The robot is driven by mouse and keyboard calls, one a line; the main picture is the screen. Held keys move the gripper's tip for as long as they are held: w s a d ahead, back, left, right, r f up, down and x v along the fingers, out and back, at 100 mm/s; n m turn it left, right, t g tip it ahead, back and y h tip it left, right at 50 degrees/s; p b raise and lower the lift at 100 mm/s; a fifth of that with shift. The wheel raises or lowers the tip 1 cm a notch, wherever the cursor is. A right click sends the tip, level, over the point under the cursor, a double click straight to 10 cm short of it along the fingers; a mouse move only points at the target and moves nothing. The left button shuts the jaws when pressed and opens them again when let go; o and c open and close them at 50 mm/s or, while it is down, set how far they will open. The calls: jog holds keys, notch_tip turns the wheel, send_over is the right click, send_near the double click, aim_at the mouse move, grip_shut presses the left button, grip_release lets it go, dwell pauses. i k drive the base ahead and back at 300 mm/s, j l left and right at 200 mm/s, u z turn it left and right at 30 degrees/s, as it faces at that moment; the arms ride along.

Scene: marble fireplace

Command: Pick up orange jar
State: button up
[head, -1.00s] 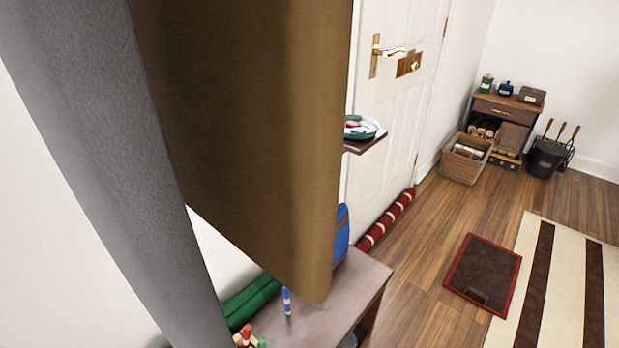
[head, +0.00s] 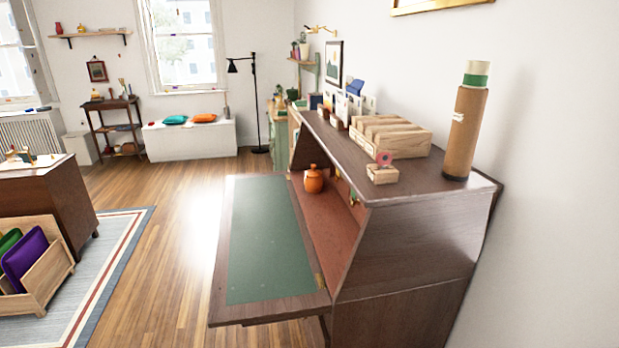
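An orange jar (head: 313,180) with a lid and a small knob stands upright inside the open dark wooden writing desk (head: 400,236). It is at the far end of the desk's reddish-brown interior, close to the fold-down leaf (head: 262,240) with its green surface. Nothing touches the jar that I can see. My gripper is not in this view, so I cannot see its position or whether it is open.
The desk top holds a cardboard tube (head: 465,130), a wooden letter rack (head: 390,136) and a small wooden box (head: 382,173). Open wooden floor (head: 178,240) lies left of the leaf. A crate with cushions (head: 38,272) stands on a rug at left.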

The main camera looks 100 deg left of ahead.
aim_at(312, 184)
jog(key=k+j+u, duration=0.25)
jog(key=u, duration=0.25)
jog(key=k+j+u, duration=0.2)
jog(key=j+u, duration=0.3)
